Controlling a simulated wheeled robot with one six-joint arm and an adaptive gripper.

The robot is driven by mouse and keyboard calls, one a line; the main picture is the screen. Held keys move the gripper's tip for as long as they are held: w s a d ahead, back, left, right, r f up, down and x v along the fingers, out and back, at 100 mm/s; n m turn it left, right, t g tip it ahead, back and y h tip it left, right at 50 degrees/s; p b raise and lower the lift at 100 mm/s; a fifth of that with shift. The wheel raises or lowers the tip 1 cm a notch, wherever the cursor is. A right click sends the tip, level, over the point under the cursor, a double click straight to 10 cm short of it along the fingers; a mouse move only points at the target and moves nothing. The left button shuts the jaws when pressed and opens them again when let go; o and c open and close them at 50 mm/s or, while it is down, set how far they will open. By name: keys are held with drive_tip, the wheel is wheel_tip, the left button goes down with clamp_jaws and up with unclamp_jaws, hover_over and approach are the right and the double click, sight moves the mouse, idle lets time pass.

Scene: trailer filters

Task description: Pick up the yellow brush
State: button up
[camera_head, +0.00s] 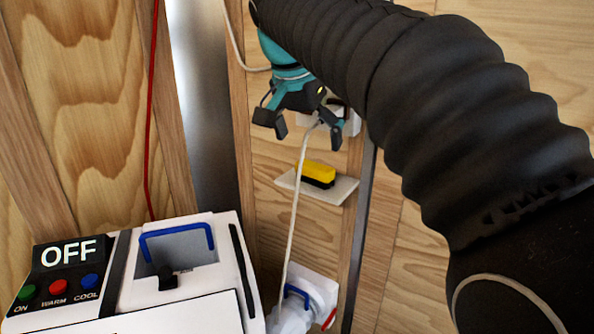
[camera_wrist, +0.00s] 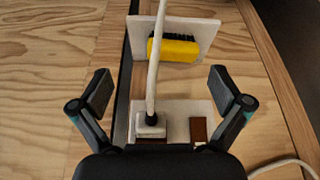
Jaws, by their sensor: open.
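The yellow brush (camera_head: 317,172), with dark bristles underneath, lies on a small white shelf (camera_head: 340,190) on the wooden wall. It also shows in the wrist view (camera_wrist: 178,49) on the white shelf (camera_wrist: 205,30), beyond my fingers. My gripper (camera_head: 300,131) is open and empty, above the shelf and apart from the brush. In the wrist view my gripper (camera_wrist: 161,108) has its two fingers spread wide. A white cable (camera_wrist: 156,65) runs between the fingers and crosses the brush's left part in that view.
A white outlet with a plug (camera_wrist: 150,125) sits close to my fingers. The white cable (camera_head: 296,200) hangs in front of the shelf's left side. A white control box reading OFF (camera_head: 180,305) stands at lower left. A white fitting with a blue handle (camera_head: 318,290) is below the shelf.

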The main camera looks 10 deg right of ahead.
sight(311, 167)
drive_tip(key=w+a+r+m, duration=0.1)
drive_tip(key=w+r+m, duration=0.1)
drive_tip(key=w, duration=0.1)
drive_tip(key=shift+g+h, duration=0.3)
drive_tip(key=b+x, duration=0.2)
drive_tip(key=x, duration=1.1)
drive_tip(key=shift+w+a+f, duration=0.1)
drive_tip(key=shift+w, duration=0.05)
drive_tip(key=c, duration=0.8)
